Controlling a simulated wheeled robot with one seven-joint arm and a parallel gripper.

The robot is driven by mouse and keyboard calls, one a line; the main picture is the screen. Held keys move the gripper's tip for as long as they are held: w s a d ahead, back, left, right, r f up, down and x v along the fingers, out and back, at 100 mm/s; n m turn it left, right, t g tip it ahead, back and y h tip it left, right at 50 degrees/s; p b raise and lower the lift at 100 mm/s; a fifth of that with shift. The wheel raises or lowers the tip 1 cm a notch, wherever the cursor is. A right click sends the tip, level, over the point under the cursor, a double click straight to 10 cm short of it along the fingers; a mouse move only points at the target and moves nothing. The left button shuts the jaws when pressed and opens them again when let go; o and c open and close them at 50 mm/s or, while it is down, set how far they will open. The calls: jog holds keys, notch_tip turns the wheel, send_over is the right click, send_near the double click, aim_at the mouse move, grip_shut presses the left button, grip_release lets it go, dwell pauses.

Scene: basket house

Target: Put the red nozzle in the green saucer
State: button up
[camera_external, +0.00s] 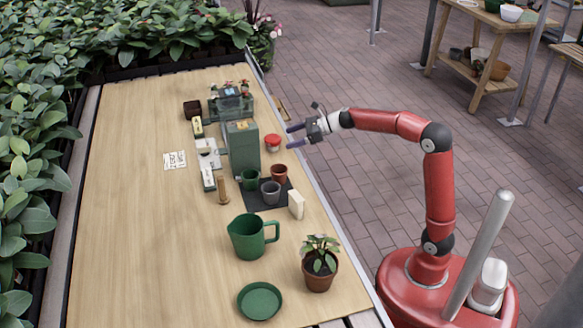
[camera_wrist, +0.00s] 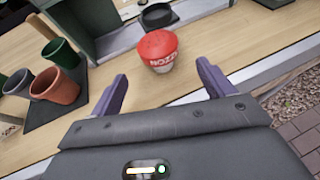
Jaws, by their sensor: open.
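The red nozzle (camera_external: 273,141) stands on the wooden table near its right edge, beside a tall green box. In the wrist view the red nozzle (camera_wrist: 158,48) has lettering on its front and sits just beyond my fingertips, roughly between them. My gripper (camera_external: 292,136) is open and empty at the table's right edge, close to the nozzle; its two purple fingers show in the wrist view (camera_wrist: 162,75). The green saucer (camera_external: 260,301) lies at the near end of the table, empty. It is out of the wrist view.
A tall green box (camera_external: 242,150) stands left of the nozzle. Small pots, including a terracotta pot (camera_external: 279,173), stand on a dark mat (camera_external: 257,201). A green jug (camera_external: 249,236) and a potted plant (camera_external: 319,265) stand between there and the saucer. The table's left side is mostly clear.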

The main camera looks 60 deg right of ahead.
aim_at(273, 143)
jog(key=shift+w+a+f, duration=0.1)
jog(key=shift+w+f, duration=0.05)
jog(key=shift+f, duration=0.35)
jog(key=shift+w+a+f, duration=0.15)
jog(key=shift+w, duration=0.1)
jog(key=x, duration=0.6)
jog(key=shift+w+a+r+p, duration=0.25)
jog(key=shift+w+p, duration=0.1)
jog(key=shift+w, duration=0.2)
jog(key=c, duration=1.1)
jog(key=shift+r, duration=0.1)
jog(key=shift+c, duration=0.2)
